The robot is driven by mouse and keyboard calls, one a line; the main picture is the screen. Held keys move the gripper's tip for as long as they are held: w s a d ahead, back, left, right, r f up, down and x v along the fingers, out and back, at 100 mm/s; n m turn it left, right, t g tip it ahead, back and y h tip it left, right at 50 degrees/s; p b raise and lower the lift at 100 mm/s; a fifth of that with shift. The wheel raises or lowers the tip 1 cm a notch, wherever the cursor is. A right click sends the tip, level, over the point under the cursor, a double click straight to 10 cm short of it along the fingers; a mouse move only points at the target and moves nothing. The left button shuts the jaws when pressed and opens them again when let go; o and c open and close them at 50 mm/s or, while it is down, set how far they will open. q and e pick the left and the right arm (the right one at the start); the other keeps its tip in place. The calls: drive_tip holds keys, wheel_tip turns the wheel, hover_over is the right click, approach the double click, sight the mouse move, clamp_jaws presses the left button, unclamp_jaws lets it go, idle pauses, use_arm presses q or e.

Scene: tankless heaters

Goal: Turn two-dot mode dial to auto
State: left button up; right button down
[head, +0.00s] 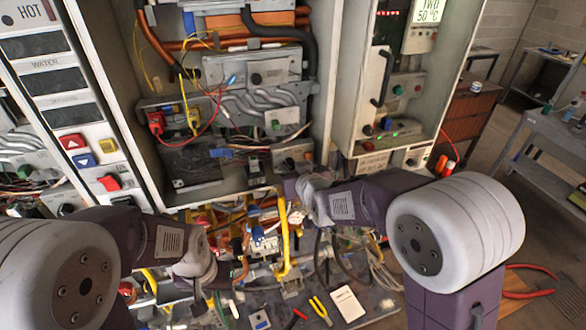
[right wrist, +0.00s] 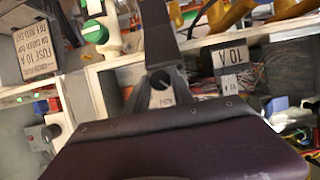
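No dial with two dots can be made out for certain; dot marks and dial lettering are too small to read. In the head view, small knobs sit low on the right cabinet, including a dark knob (head: 368,130) and another knob (head: 410,162). The right wrist view shows a white fitting with a green round cap (right wrist: 95,32) and a dark knob on a pale panel (right wrist: 50,131). My right gripper (head: 296,188) is at the lower front of the middle cabinet, left of those knobs. My left gripper (head: 200,285) hangs over the cluttered bench.
The right cabinet has a display reading TWO 50 °C (head: 428,12) and a black handle (head: 383,78). The open middle cabinet holds pipes and wires. Cables, tools and a white card (head: 347,304) clutter the bench. Open floor lies right.

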drive_tip(key=shift+f+m+b, duration=0.15)
drive_tip(key=shift+m+b, duration=0.15)
drive_tip(key=shift+b, duration=0.6)
drive_tip(key=shift+d+m+y+b, duration=0.1)
drive_tip(key=shift+m+y+b, duration=0.3)
drive_tip(key=shift+b, duration=0.2)
drive_tip(key=shift+r+m+y+p, duration=0.3)
drive_tip(key=shift+m+y+p, duration=0.1)
drive_tip(key=shift+m+p, duration=0.1)
drive_tip(key=shift+d+m+y+p, duration=0.1)
drive_tip(key=shift+m+y+p, duration=0.4)
drive_tip(key=shift+p, duration=0.45)
drive_tip(key=shift+w+m+g+y+p, duration=0.1)
drive_tip(key=shift+m+g+y+p, duration=0.2)
drive_tip(key=shift+m+p, duration=0.25)
drive_tip(key=shift+f+m+y+p, duration=0.15)
drive_tip(key=shift+m+y+p, duration=0.25)
drive_tip(key=shift+m, duration=0.35)
